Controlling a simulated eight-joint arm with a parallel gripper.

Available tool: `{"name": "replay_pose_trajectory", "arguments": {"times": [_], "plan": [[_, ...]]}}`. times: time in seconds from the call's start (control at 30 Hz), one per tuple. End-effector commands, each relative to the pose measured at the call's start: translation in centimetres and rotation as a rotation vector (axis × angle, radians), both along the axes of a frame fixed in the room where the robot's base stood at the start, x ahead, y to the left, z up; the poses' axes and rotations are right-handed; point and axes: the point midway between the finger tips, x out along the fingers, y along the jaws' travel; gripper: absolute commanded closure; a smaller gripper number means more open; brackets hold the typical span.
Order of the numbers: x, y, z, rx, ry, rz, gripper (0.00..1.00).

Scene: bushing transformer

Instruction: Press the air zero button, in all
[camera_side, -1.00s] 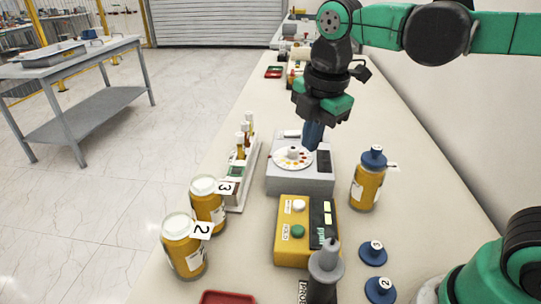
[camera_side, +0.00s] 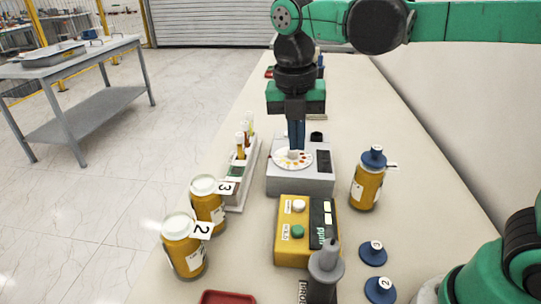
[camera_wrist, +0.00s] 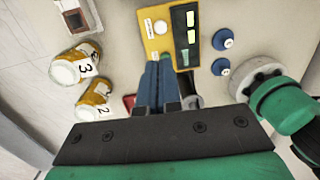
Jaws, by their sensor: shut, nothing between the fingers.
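The yellow box (camera_side: 284,258) has a white button (camera_side: 298,206), a green button (camera_side: 298,231) and a dark display panel. The tag beside the green button seems to read HOLD; the one beside the white button is too small to read. The box (camera_wrist: 149,45) and white button (camera_wrist: 160,27) also show in the wrist view. My gripper (camera_side: 296,147) is shut and empty, pointing down, in front of the white disc in the side view. In the wrist view, my fingertips (camera_wrist: 163,62) overlap the lower part of the box and largely hide the green button. I see no contact with the box.
The grey device (camera_side: 284,187) with a white disc stands behind the box. Bottles numbered 3 (camera_side: 206,208) and 2 (camera_side: 183,254) stand left; another bottle (camera_side: 368,186) stands right. A tube rack (camera_side: 236,192), blue caps (camera_side: 372,253) and a grey probe (camera_side: 326,265) surround the box.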

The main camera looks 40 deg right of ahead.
Motion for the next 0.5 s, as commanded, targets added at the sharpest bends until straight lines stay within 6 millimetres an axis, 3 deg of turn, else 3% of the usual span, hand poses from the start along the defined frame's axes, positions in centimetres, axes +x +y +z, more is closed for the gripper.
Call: {"name": "replay_pose_trajectory", "arguments": {"times": [0.5], "plan": [[0.0,-1.0,-9.2,0.001,-0.001,-0.002,1.00]]}}
